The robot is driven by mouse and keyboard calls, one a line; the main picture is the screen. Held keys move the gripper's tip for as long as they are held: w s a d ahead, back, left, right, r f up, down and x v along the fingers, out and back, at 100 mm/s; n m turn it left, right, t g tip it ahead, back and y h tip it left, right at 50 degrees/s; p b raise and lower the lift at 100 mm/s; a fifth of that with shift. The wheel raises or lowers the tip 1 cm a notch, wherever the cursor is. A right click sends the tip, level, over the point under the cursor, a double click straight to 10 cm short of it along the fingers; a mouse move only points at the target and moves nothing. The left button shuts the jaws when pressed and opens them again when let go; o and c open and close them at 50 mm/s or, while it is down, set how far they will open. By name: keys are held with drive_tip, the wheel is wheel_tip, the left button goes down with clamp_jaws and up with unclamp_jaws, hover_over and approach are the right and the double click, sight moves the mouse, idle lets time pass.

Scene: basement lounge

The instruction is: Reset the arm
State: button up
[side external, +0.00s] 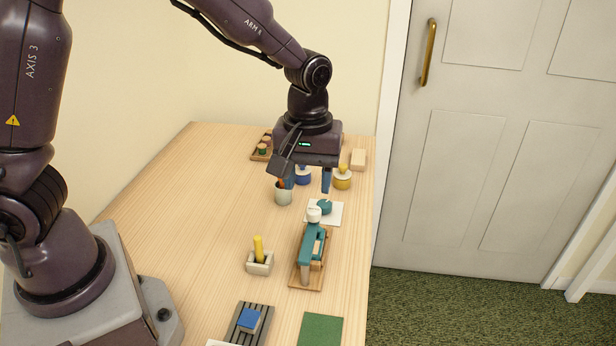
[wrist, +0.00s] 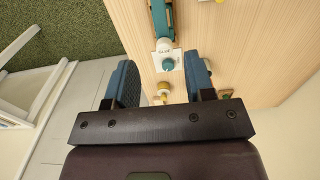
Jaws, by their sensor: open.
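My gripper (side external: 308,180) hangs from my arm above the far part of the wooden table (side external: 180,220), pointing down. Its two blue fingers are apart with nothing between them. In the wrist view my gripper (wrist: 160,82) also shows open, with the table surface beyond the fingertips. A teal round-topped piece (side external: 325,208) on a white square lies below and nearer the camera than the fingers.
A grey cup (side external: 283,194) and a yellow pot (side external: 342,179) stand close to the gripper. A teal device (side external: 313,252) on a wooden tray, a holder with a yellow handle (side external: 259,260) and a green mat (side external: 321,330) are nearer. The table's left middle is clear.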

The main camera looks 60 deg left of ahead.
drive_tip(key=s+a+r+m+t, duration=0.2)
drive_tip(key=s+r+m, duration=0.2)
drive_tip(key=s+r, duration=0.3)
drive_tip(key=s+a+r+m+t, duration=0.3)
drive_tip(key=s+r+m, duration=0.2)
drive_tip(key=s, duration=0.5)
wheel_tip(320, 180, up, 3)
drive_tip(key=shift+f+t, duration=0.2)
drive_tip(key=shift+t, duration=0.1)
